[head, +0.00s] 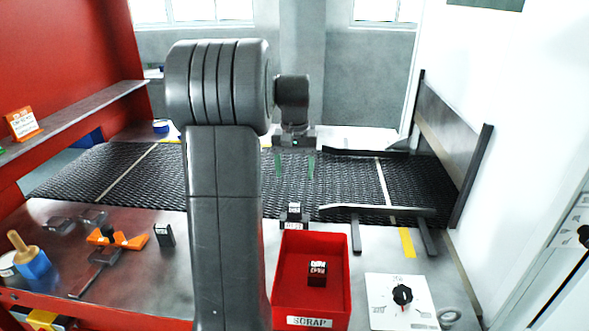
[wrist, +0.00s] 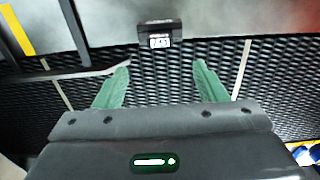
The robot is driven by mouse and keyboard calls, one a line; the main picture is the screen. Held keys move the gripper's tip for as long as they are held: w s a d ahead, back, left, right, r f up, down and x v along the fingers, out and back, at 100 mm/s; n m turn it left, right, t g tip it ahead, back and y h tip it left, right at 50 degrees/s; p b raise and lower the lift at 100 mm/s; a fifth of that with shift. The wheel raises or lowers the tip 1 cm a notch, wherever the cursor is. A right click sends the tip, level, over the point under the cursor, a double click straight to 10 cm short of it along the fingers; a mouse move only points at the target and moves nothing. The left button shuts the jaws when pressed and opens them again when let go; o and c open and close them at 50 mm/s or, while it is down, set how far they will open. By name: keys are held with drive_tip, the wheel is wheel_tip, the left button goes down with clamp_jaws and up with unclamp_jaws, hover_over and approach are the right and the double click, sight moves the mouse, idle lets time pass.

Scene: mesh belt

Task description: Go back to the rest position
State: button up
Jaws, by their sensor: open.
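My gripper (head: 295,164) hangs over the black mesh belt (head: 235,185), pointing down, in the head view. Its two green fingers are apart with nothing between them. In the wrist view my gripper (wrist: 158,88) is also open and empty, with the mesh belt (wrist: 290,100) beneath it. My dark grey arm stands in the middle of the head view and hides part of the belt and the metal table.
A red bin (head: 311,322) marked SCRAP holds a small dark block (head: 317,272) with a white label. A similar labelled block (head: 293,214) stands behind it near the belt's edge; it also shows in the wrist view (wrist: 160,33). A dial panel (head: 402,297) lies right.

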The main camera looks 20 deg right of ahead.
sight(294, 206)
drive_tip(key=shift+f, duration=0.1)
wheel_tip(294, 206, down, 14)
drive_tip(key=shift+r+p, duration=0.15)
drive_tip(key=shift+p, duration=0.6)
drive_tip(key=shift+r, duration=0.3)
wheel_tip(294, 206, up, 14)
drive_tip(key=b, duration=0.2)
wheel_tip(294, 206, down, 15)
drive_tip(key=shift+s+r+p, duration=0.1)
drive_tip(key=shift+r+p, duration=0.1)
drive_tip(key=shift+p, duration=0.85)
wheel_tip(294, 206, up, 9)
drive_tip(key=p, duration=0.5)
drive_tip(key=shift+p, duration=0.35)
drive_tip(key=shift+a+r, duration=0.1)
drive_tip(key=shift+r, duration=0.05)
